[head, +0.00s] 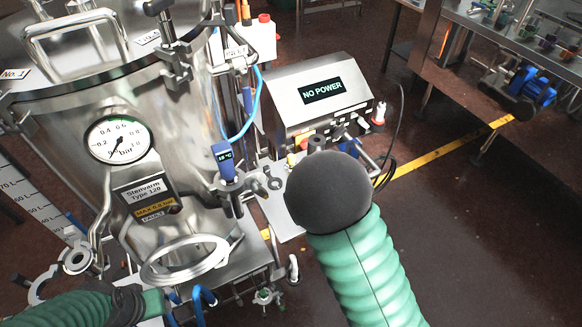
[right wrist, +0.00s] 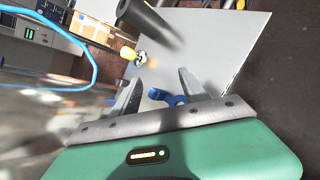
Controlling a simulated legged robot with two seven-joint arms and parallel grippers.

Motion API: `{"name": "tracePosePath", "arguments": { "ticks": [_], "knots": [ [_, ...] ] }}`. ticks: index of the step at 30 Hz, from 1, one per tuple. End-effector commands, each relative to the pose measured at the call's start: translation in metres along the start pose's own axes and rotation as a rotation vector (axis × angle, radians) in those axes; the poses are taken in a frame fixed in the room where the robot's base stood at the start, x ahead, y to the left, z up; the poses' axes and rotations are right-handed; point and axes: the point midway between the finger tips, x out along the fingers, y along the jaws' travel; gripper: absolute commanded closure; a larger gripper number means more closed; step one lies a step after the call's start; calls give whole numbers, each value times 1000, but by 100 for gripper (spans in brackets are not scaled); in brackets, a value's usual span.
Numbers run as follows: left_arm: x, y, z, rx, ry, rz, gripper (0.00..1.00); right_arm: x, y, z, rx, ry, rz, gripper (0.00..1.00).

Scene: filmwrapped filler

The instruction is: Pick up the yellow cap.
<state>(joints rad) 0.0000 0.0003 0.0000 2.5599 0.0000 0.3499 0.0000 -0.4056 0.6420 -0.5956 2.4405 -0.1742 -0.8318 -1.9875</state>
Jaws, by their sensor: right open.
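A small yellow cap (right wrist: 128,53) shows in the right wrist view, beside a small metal fitting and beyond my left-hand finger. My right gripper (right wrist: 160,77) is open, its two fingers apart, with the cap outside the gap and ahead to the left. My dark rounded wrist hides the right fingers there. My left gripper (head: 152,302) is at the lower left of the head view; its fingers cannot be made out.
A steel tank (head: 185,150) with a gauge fills the left. The power box (head: 320,95) reads "NO POWER". A black cylinder (right wrist: 145,17) stands near the cap. A blue hose (right wrist: 88,50) curves at left, and a blue part (right wrist: 168,98) lies behind the fingers. Floor at right is open.

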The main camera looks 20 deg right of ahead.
Motion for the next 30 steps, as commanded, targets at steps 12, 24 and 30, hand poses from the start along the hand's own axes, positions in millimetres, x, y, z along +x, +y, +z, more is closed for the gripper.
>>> {"name": "tracePosePath", "arguments": {
  "ticks": [12, 24, 30],
  "knots": [
    [10, 0, 2, 0, 0, 0, 60, 37, 36, 15, -775, -169, 187, 48],
    [4, 0, 1, 0, 0, 0, 60, 123, 57, 22, -767, -168, 187, 48],
    [-5, 0, -1, 0, 0, 0, 60, 146, 67, 24, -765, -167, 185, 48]
  ]
}}
